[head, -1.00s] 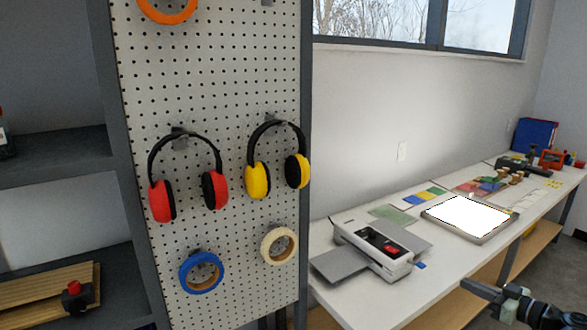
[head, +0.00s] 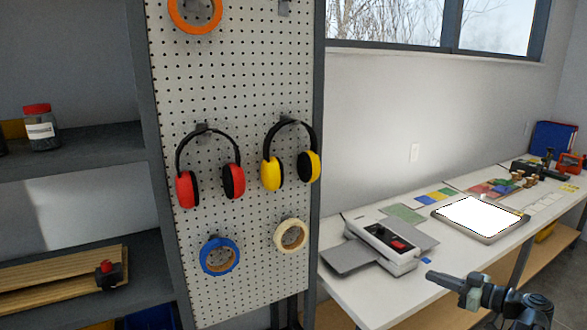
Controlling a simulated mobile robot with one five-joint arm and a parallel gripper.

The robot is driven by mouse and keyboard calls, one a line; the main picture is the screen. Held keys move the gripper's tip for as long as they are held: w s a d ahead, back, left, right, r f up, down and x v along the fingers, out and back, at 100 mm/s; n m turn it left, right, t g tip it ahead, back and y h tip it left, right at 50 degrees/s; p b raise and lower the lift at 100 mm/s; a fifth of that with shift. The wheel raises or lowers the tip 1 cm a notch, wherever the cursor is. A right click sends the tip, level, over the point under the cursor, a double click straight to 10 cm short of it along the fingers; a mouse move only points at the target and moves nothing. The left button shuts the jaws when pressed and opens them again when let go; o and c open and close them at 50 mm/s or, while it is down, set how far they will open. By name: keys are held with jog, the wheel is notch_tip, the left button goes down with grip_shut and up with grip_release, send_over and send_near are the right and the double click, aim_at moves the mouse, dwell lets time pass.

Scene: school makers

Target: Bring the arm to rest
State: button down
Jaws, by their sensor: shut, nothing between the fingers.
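My gripper (head: 436,276) shows at the lower right of the head view, at the end of my dark arm. It points left, with its fingers together and nothing held. It appears in front of the white bench (head: 362,294), near the bench's front edge in the picture. I cannot tell its exact height or distance from the bench.
A grey-white machine (head: 383,245) with side trays and a bright light panel (head: 479,217) stand on the bench. A pegboard (head: 240,110) holds red earmuffs (head: 187,188), yellow earmuffs (head: 272,174) and tape rolls. Shelves (head: 75,152) stand at the left.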

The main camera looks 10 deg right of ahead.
jog(key=w+a+f+n+g+y+p, duration=0.2)
jog(key=w+a+g, duration=0.25)
jog(key=a, duration=0.95)
jog(key=w+a+f+n+g+y+p, duration=0.1)
jog(key=w+a+n+g, duration=0.3)
jog(key=a, duration=1.1)
jog(key=s+a+f+m+g+h+p, duration=0.1)
jog(key=s+a+f+g+h, duration=0.25)
jog(key=a, duration=0.55)
jog(key=s+a+f+m+g+h+p, duration=0.1)
jog(key=s+a+f+m+g+h, duration=0.1)
jog(key=a+f, duration=0.45)
jog(key=s+d+f+m+h, duration=0.1)
jog(key=d+m+h, duration=0.4)
jog(key=d+m, duration=0.2)
jog(key=shift+s+m, duration=0.15)
jog(key=shift+m, duration=0.75)
jog(key=shift+f, duration=0.1)
